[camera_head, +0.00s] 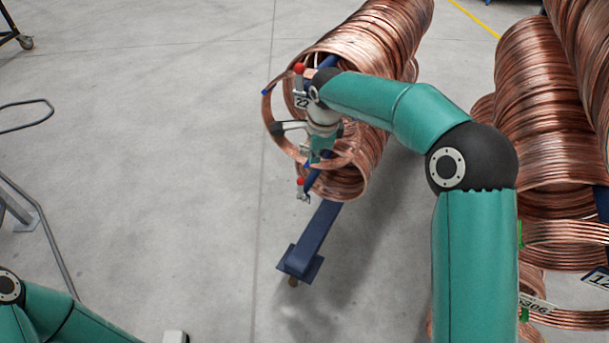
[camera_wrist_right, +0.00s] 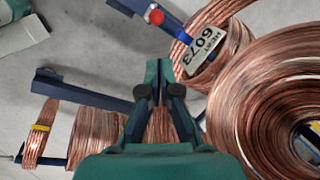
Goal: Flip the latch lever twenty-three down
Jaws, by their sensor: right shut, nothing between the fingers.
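Two red-tipped levers show in the head view. The upper red knob (camera_head: 299,68) is near a number plate (camera_head: 301,101) that starts with 2 and is partly hidden by my arm. The lower red knob (camera_head: 300,182) sits at the end of a blue rail. I cannot read which lever is twenty-three. My right gripper (camera_head: 320,152) is in front of the coil's end, between the two knobs. In the right wrist view my right gripper (camera_wrist_right: 158,72) is shut and empty, with a red knob (camera_wrist_right: 155,17) beyond its tips, apart from them.
Large copper coils (camera_head: 375,40) hang behind my right gripper, with more copper coils (camera_head: 545,120) at the right. A blue floor stand (camera_head: 312,240) is below. A tag reading HEAT 6073 (camera_wrist_right: 202,50) lies right of my fingertips. The floor at left is mostly clear.

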